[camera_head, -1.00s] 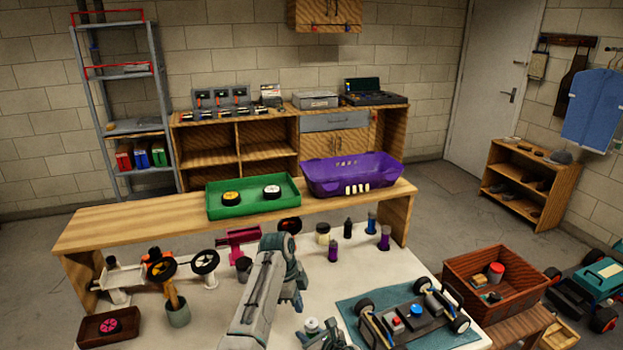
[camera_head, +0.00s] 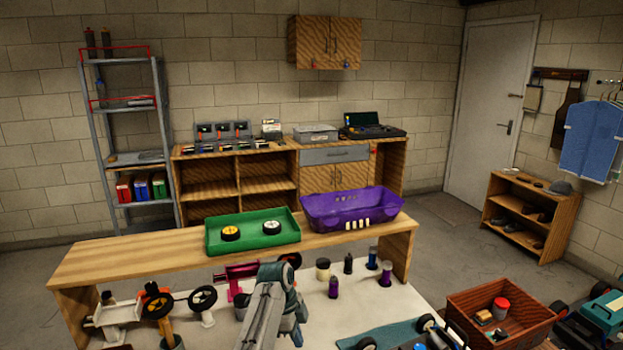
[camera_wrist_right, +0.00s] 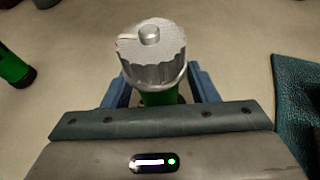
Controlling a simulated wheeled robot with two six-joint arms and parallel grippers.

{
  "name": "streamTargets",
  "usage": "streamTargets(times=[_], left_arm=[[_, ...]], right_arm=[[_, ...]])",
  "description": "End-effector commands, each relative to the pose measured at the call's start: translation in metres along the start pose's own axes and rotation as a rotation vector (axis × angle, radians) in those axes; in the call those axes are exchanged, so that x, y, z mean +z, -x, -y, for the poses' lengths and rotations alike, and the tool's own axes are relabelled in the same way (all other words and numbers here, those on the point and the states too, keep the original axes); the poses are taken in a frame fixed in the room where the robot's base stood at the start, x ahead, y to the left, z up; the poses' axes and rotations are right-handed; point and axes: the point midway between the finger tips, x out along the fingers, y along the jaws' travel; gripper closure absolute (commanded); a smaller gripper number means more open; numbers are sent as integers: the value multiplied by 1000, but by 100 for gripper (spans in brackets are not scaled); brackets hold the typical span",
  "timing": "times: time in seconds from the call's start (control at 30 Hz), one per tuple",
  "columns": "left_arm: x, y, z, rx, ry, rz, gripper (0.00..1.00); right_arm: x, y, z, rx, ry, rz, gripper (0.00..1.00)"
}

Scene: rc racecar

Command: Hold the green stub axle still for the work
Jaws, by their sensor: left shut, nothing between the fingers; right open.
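In the right wrist view, a green part with a silver ribbed cap (camera_wrist_right: 152,58) stands between the fingers of my right gripper (camera_wrist_right: 153,85); it looks like the green stub axle. The blue fingers are spread on either side of it, and the gripper is open. Most of the green body is hidden under the cap. Neither my right gripper nor the green part can be made out in the head view.
Another green cylinder (camera_wrist_right: 12,66) lies to the left in the right wrist view; a teal mat (camera_wrist_right: 298,85) is to the right. In the head view, a green tray (camera_head: 253,247) and a purple bin (camera_head: 350,210) stand on the bench, and a brown crate (camera_head: 460,310) is at right.

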Motion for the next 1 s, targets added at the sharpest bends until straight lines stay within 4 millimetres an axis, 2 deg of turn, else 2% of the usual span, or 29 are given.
streamTargets(times=[0.13,0.27,0.73,1.0], left_arm=[[0,0,0,0,0,0,100],[0,0,0,0,0,0,100],[0,0,0,0,0,0,100],[0,0,0,0,0,0,100]], right_arm=[[-1,6,0,0,0,0,47],[-2,20,0,-1,1,0,47],[-1,102,0,-2,1,-1,47],[-1,120,0,-1,1,-1,47]])
